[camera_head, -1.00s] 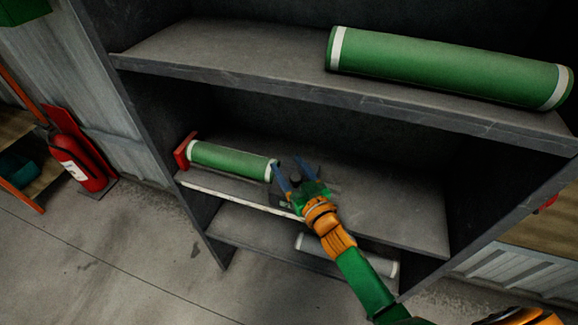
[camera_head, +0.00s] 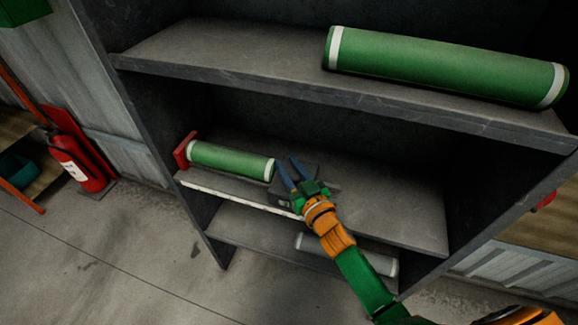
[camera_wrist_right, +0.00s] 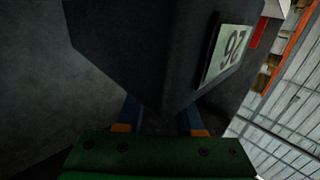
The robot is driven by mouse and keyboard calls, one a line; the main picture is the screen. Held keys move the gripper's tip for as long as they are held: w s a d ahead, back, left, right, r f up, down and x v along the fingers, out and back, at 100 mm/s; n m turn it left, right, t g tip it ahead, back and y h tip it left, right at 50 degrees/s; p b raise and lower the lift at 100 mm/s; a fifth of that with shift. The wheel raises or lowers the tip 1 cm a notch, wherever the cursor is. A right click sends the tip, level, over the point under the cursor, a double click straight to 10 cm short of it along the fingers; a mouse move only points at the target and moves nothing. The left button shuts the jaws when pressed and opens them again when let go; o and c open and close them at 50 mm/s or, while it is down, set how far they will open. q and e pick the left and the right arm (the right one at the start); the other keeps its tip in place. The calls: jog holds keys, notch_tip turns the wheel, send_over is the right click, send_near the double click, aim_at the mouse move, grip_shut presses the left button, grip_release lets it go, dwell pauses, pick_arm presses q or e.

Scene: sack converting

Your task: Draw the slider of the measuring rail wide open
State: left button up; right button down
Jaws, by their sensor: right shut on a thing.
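The measuring rail (camera_head: 238,198) is a pale strip along the front edge of the middle shelf, with a red end stop (camera_head: 182,151) at its left. A green roll (camera_head: 231,160) with white ends lies behind it, beside the stop. My right gripper (camera_head: 288,168) is shut on the slider, near the roll's right end. My left gripper is out of view.
A large green roll (camera_head: 445,68) lies on the upper shelf (camera_head: 230,55). A pale roll (camera_head: 310,243) lies on the bottom shelf, partly behind my right arm. The middle shelf (camera_head: 410,215) is bare to the right of the gripper. A fire extinguisher (camera_head: 80,165) stands at the left.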

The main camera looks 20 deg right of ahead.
dwell(0.9)
jog(key=shift+s+d, duration=0.15)
jog(key=shift+d, duration=0.15)
jog(key=s+d+p, duration=0.1)
jog(key=s+d, duration=0.2)
jog(key=d, duration=0.2)
jog(key=s+d+p, duration=0.1)
jog(key=s+d, duration=0.2)
jog(key=d, duration=0.2)
jog(key=s+d+p, duration=0.1)
jog(key=s+d, duration=0.3)
jog(key=d, duration=0.1)
jog(key=shift+s+p, duration=0.1)
jog(key=shift+p, duration=0.2)
jog(key=c, duration=0.5)
grip_release()
jog(key=shift+d, duration=0.15)
jog(key=shift+c, duration=0.2)
jog(key=shift+f, duration=0.1)
